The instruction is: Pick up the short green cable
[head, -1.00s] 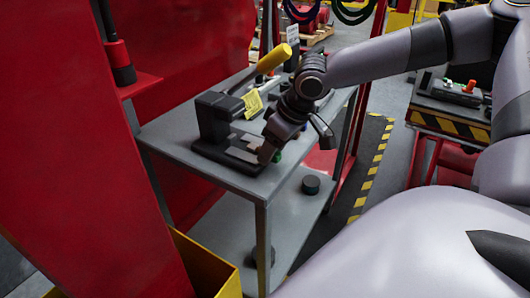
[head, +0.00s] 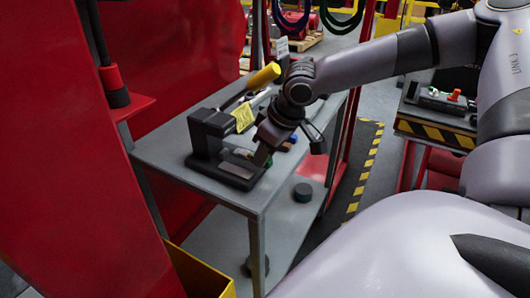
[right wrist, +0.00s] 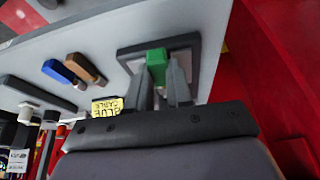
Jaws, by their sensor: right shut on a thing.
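The short green cable (right wrist: 156,60) shows in the right wrist view as a green block between the fingers of my right gripper (right wrist: 162,76). The gripper is shut on it. The cable is over a dark-rimmed grey plate; I cannot tell whether it touches the plate. In the head view my right gripper (head: 262,158) points down at the right end of the black lever fixture's base (head: 236,172). Most of the cable is hidden there by the gripper. My left gripper is in neither view now.
The fixture has a yellow-handled lever (head: 264,75) and stands on a grey table (head: 180,135). A blue piece (right wrist: 58,71) and a brown piece (right wrist: 86,68) lie nearby, with a yellow "BLUE CABLE" label (right wrist: 107,106). A red panel (right wrist: 265,70) is close on the right.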

